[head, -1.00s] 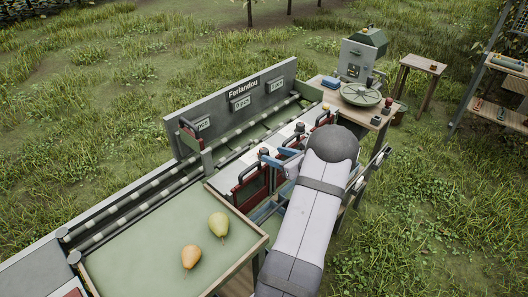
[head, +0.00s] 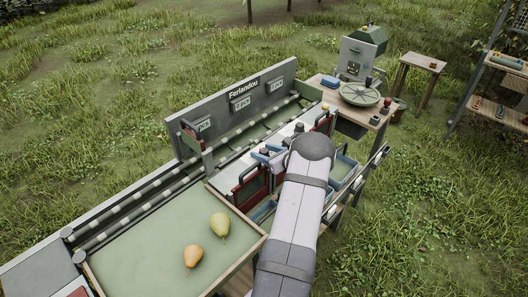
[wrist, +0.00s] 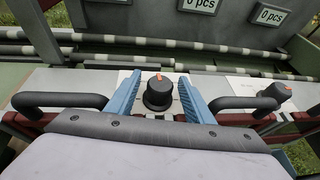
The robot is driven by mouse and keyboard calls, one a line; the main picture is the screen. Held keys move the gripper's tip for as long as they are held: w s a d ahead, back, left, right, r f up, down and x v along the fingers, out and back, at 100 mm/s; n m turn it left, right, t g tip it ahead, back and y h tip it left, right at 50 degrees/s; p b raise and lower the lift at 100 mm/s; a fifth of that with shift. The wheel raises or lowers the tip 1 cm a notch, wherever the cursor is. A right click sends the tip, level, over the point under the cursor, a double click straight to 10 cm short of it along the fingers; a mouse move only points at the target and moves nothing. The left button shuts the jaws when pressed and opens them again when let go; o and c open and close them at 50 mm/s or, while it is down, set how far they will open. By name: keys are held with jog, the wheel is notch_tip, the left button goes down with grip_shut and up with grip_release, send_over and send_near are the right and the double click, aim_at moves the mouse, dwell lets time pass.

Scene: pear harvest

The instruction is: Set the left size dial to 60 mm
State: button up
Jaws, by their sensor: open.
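A black size dial (wrist: 158,96) with an orange mark stands on a pale plate in the wrist view. The mark points about straight away from me, and the scale around it is too small to read. My gripper (wrist: 160,76) is open, with one blue finger on each side of the dial. I cannot tell whether either finger touches it. In the head view this looks like the leftmost dial (head: 264,151), and my arm hides much of the gripper. A second black dial (wrist: 277,91) with an orange mark stands to the right, outside the fingers.
Black handles on red frames flank the dials. Behind runs a roller conveyor and a grey board (head: 235,105) with displays reading 0 pcs. A green-topped tray (head: 150,238) holds two pears (head: 219,224) at the front left.

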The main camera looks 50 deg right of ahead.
jog(key=c, duration=1.1)
jog(key=shift+o, duration=0.2)
jog(key=shift+b, duration=0.4)
jog(key=n+y+b, duration=0.2)
jog(key=y+b, duration=0.1)
jog(key=shift+w+d+f+n+b, duration=0.1)
jog(key=shift+f+n+b, duration=0.05)
jog(key=shift+n+b, duration=0.2)
jog(key=shift+n+y+b, duration=0.75)
jog(key=shift+y+b, duration=0.05)
jog(key=shift+b, duration=0.35)
jog(key=shift+r+y, duration=0.3)
